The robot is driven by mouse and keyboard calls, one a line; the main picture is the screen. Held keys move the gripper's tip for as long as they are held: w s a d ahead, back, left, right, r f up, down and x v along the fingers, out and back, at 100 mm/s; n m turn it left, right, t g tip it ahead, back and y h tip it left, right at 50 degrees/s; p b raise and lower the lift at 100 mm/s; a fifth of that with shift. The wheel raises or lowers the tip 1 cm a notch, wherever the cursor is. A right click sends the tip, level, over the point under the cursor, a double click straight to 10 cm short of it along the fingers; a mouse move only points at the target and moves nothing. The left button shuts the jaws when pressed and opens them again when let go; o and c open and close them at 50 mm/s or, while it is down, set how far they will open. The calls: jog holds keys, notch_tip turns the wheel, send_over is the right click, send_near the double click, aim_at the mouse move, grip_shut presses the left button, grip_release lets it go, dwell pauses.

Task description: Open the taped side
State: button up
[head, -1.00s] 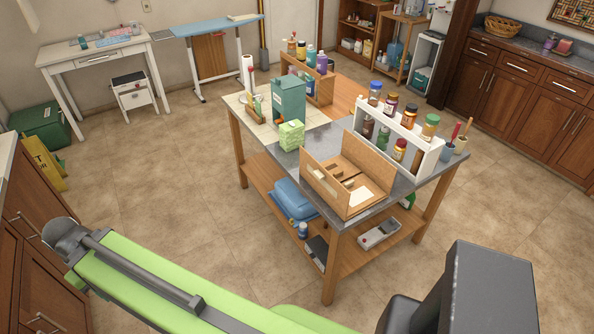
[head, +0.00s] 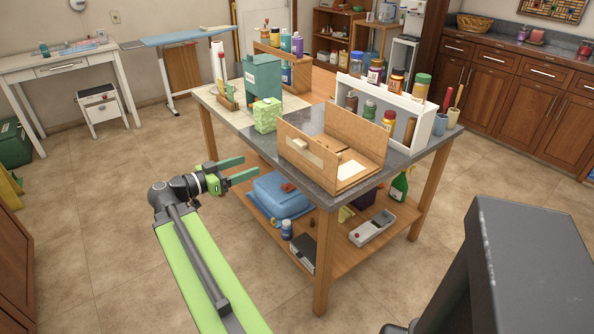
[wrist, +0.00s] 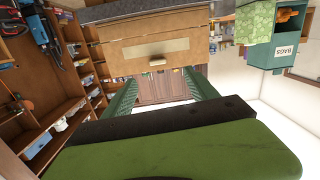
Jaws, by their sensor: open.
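A tan box (head: 350,133) stands on the grey part of the worktable, with low and high walls and a white sheet (head: 352,170) at its right end. A pale tape strip (head: 303,152) runs along its left front wall. In the wrist view the taped wall (wrist: 130,53) faces me, with the pale strip (wrist: 160,46) and a small light tab (wrist: 157,62) under it. My gripper (head: 250,167) is open and empty, in the air left of the table and apart from the box. In the wrist view its two green fingers (wrist: 160,80) reach below the taped wall.
A green patterned box (head: 266,116) and a teal bin (head: 263,78) stand left of the tan box. A white rack of jars (head: 433,122) stands behind it. The lower shelf holds a blue tub (head: 283,195) and a grey device (head: 372,228).

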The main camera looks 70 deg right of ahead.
jog(key=s+m, duration=0.1)
jog(key=g, duration=0.1)
send_near(297, 144)
jog(key=x, duration=0.9)
jog(key=shift+s+d, duration=0.2)
grip_shut()
